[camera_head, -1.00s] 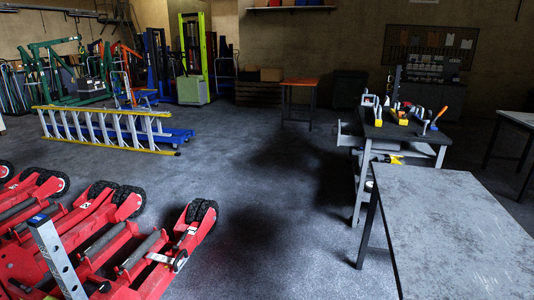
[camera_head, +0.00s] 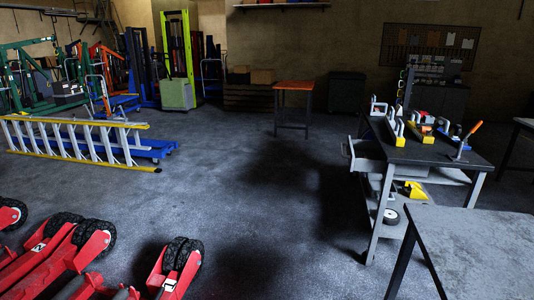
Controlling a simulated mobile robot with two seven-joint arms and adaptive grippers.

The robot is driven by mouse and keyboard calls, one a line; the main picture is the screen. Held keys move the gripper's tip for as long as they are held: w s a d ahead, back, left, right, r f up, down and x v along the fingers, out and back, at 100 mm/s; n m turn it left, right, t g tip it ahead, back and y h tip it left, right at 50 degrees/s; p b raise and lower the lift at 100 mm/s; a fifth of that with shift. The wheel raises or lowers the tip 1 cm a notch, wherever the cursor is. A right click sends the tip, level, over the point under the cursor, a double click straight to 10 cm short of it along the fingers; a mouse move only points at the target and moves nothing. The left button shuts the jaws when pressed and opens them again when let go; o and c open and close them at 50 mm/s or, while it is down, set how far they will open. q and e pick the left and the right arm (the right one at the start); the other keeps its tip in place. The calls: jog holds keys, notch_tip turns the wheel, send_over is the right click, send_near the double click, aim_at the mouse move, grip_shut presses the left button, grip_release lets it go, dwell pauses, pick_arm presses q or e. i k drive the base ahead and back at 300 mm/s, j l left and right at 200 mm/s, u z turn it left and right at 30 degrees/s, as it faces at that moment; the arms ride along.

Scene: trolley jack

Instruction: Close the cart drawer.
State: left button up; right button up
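The cart (camera_head: 408,153) is a dark-topped grey bench on legs at the right of the head view, with tools on its top. Its drawer (camera_head: 366,156) is a light grey box sticking out from the cart's left side, below the top, so it stands open. How far it is out is hard to tell from here. The drawer's inside is mostly hidden. Neither of my grippers shows in the head view.
A grey table (camera_head: 482,250) stands at the near right, in front of the cart. Red trolley jacks (camera_head: 60,255) fill the near left. A yellow and silver ladder (camera_head: 75,142) lies at the left. The floor (camera_head: 250,195) between is clear.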

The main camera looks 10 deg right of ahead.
aim_at(355, 148)
jog(key=i+z, duration=0.25)
jog(key=i, duration=0.15)
jog(key=i+j+z, duration=0.5)
jog(key=i, duration=0.25)
